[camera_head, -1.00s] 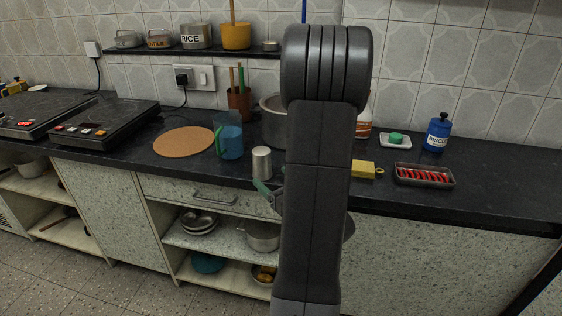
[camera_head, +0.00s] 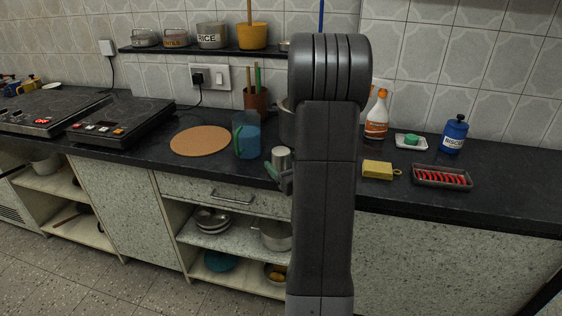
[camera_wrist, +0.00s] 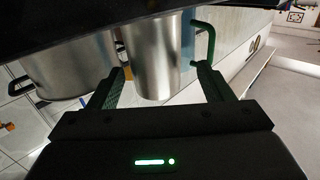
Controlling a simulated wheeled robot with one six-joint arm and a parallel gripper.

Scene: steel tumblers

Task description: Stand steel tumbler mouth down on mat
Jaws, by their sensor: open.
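The steel tumbler (camera_head: 281,158) stands upright on the dark counter near its front edge, partly hidden by my arm; I cannot tell which end its mouth is. It also shows in the wrist view (camera_wrist: 150,55), where the picture is upside down. My gripper (camera_wrist: 160,72) is open, its green fingers apart, with the tumbler between or just beyond the fingertips; contact is not clear. In the head view only part of my gripper (camera_head: 284,178) shows beside my arm. The round cork mat (camera_head: 200,140) lies bare on the counter, left of the tumbler.
A blue jug (camera_head: 247,138) with a green handle stands between mat and tumbler. A large steel pot (camera_wrist: 65,65) is close by, mostly hidden in the head view. A hob (camera_head: 120,120) is left.

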